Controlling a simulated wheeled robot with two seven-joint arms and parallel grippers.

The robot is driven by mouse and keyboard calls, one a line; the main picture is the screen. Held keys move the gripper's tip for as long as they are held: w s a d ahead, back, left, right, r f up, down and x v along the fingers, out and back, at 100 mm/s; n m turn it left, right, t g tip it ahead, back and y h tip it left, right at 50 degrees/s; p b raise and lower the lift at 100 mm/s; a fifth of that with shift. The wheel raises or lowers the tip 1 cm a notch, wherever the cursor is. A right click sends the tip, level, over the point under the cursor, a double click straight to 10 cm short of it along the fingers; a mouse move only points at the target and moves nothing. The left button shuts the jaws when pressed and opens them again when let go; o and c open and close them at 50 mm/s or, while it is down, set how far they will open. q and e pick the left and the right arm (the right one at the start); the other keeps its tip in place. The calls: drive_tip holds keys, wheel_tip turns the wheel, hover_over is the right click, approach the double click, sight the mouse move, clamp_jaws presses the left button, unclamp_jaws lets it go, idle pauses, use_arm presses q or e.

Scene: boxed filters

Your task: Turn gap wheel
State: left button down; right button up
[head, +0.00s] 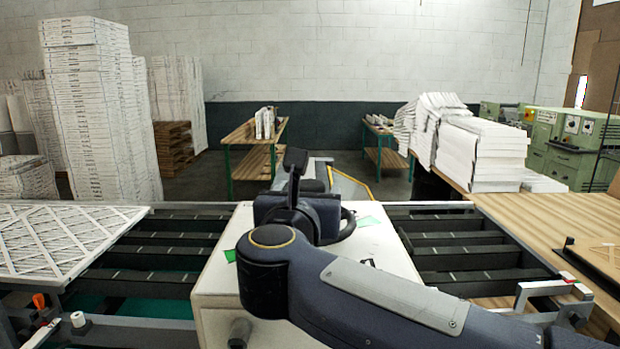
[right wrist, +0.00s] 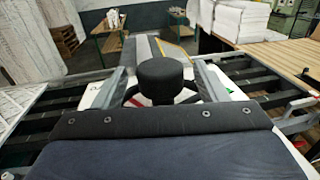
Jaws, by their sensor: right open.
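The gap wheel is a black handwheel (head: 349,224) on the white machine housing (head: 217,272). Most of it is hidden behind my right arm and gripper in the head view. In the right wrist view its black round knob (right wrist: 160,80) stands up in the middle, with part of the dark rim (right wrist: 212,82) behind it. My right gripper (head: 296,182) is over the wheel. Its two grey fingers are apart, one on each side of the knob, in the right wrist view (right wrist: 161,70). I cannot tell whether they touch it. My left gripper is not in view.
Dark slatted conveyors (head: 155,248) run left and right of the housing. A white lattice filter frame (head: 65,236) lies at the left. A wooden table (head: 545,222) with stacked white filters (head: 478,150) is at the right. A metal bracket (head: 545,290) stands at the front right.

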drive_tip(key=shift+w+d, duration=0.2)
drive_tip(key=shift+w, duration=0.95)
drive_tip(key=c, duration=1.4)
drive_tip(key=shift+d, duration=0.1)
